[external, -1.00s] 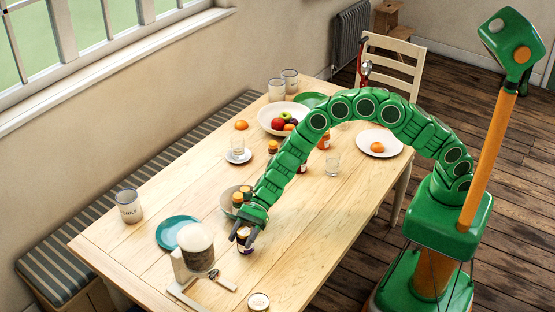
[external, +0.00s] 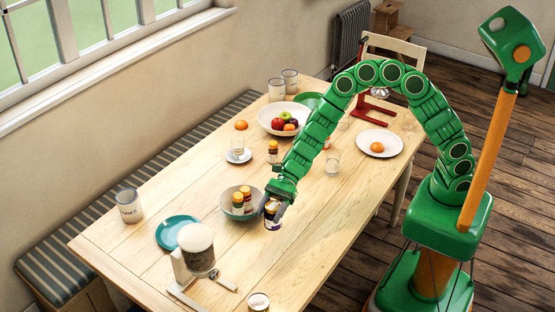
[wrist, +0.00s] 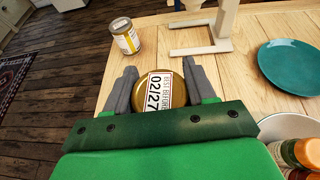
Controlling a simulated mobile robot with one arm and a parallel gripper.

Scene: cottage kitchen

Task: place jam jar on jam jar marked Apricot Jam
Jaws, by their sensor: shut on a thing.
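My gripper (external: 275,208) is over the middle of the table, shut on a jam jar (external: 272,219) with a gold lid and dark contents. In the wrist view the jar's lid (wrist: 163,88) sits between my two grey fingers and carries a white label reading "BEST BEFORE 02/27". I cannot tell whether the jar's base is clear of the table.
A white stand holding a large jar (external: 197,250) is at the front left, beside a teal plate (external: 177,231). A bowl (external: 227,207) with small orange-lidded jars is just left of my gripper. The table's front right is clear.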

